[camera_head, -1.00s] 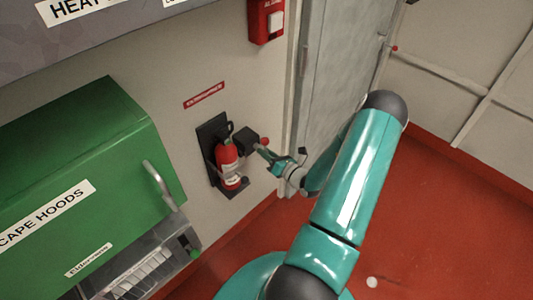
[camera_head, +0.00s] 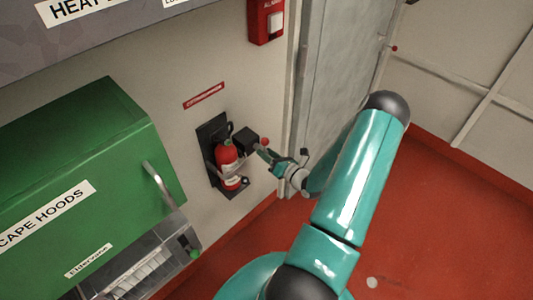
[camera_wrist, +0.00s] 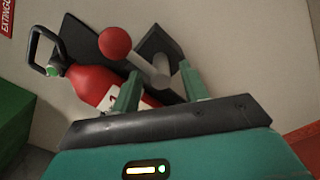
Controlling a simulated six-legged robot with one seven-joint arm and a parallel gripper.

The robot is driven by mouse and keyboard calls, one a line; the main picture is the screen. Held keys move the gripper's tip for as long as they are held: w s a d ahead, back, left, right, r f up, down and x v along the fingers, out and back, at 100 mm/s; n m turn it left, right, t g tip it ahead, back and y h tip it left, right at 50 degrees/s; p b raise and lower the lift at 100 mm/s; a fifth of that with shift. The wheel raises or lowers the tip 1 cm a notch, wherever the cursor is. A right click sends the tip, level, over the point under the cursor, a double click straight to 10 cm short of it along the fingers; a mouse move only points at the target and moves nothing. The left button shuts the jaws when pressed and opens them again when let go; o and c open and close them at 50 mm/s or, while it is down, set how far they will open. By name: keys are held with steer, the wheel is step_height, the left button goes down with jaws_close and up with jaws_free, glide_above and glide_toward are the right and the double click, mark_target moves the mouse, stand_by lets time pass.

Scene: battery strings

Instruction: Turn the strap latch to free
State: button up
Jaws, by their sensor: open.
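The strap latch shows in the wrist view as a red ball knob (camera_wrist: 115,43) on a grey stem that reaches toward a dark block (camera_wrist: 158,48). A red fire extinguisher (camera_wrist: 88,86) with a black handle sits beside it. In the head view the extinguisher (camera_head: 228,165) stands upright in a dark wall bracket (camera_head: 211,133), with the latch block (camera_head: 246,139) at its right. My gripper (camera_wrist: 161,88) is open, its two fingers on either side of the stem's lower end. I cannot tell whether they touch it. The strap is mostly hidden.
A green escape-hood cabinet (camera_head: 85,165) with a metal handle (camera_head: 158,184) stands at the left. A red alarm box (camera_head: 266,20) is on the wall above. A grey door (camera_head: 335,85) is at the right.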

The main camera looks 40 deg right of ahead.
steer(key=s, duration=1.3)
steer(key=shift+d, duration=0.15)
steer(key=shift+s, duration=0.1)
